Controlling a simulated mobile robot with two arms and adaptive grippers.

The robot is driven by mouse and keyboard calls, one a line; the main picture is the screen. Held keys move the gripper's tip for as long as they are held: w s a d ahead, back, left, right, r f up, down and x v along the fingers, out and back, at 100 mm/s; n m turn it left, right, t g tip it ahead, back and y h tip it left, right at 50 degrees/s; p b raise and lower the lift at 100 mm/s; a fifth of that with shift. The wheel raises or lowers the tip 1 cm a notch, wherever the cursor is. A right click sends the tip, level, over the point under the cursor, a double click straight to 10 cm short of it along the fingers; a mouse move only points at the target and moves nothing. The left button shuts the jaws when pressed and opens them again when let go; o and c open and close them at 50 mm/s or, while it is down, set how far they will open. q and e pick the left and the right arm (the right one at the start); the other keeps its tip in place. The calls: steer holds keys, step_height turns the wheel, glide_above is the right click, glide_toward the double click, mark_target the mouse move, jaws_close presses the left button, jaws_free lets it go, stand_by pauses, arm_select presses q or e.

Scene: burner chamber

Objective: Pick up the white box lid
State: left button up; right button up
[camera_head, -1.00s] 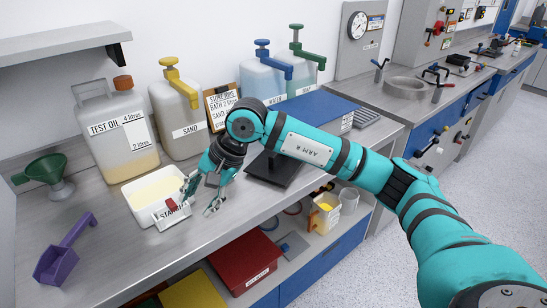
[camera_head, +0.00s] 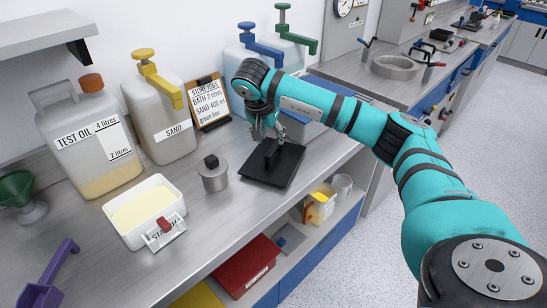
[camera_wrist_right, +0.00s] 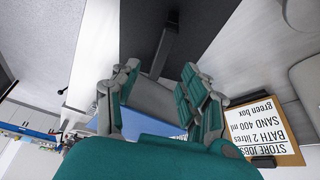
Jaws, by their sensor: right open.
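A dark square plate (camera_head: 255,170) with a raised black handle block (camera_head: 271,152) lies on the steel bench; it looks like a lid. My right gripper (camera_head: 268,134) is open, pointing down just above the handle. In the right wrist view, my open fingers (camera_wrist_right: 160,88) are apart and empty, with the dark plate (camera_wrist_right: 205,20) and its upright handle (camera_wrist_right: 165,48) beyond them. The white box (camera_head: 118,232), open on top with pale yellow contents and a red clip on its front, stands to the left. My left gripper is out of view.
A metal cylinder with a black knob (camera_head: 213,174) stands between box and plate. Behind are a test oil can (camera_head: 90,145), a sand can (camera_head: 160,115) and a clipboard (camera_head: 208,101). A blue-topped case (camera_head: 310,115) sits right of the plate. The bench's front edge is close.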

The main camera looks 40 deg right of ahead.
mark_target(274, 147)
steer(key=shift+x, duration=1)
steer(key=p+x, duration=0.2)
steer(key=x, duration=0.2)
steer(key=shift+d+f, duration=0.1)
steer(key=shift+f, duration=0.1)
steer(key=shift+w+d+f, duration=0.1)
steer(key=shift+f, duration=0.1)
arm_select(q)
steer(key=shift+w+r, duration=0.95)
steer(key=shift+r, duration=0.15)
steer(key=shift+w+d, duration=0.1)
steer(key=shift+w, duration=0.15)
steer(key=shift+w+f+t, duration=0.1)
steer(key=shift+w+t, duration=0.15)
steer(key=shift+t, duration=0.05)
arm_select(e)
steer(key=shift+f, duration=0.25)
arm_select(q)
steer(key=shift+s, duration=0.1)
arm_select(e)
jaws_close()
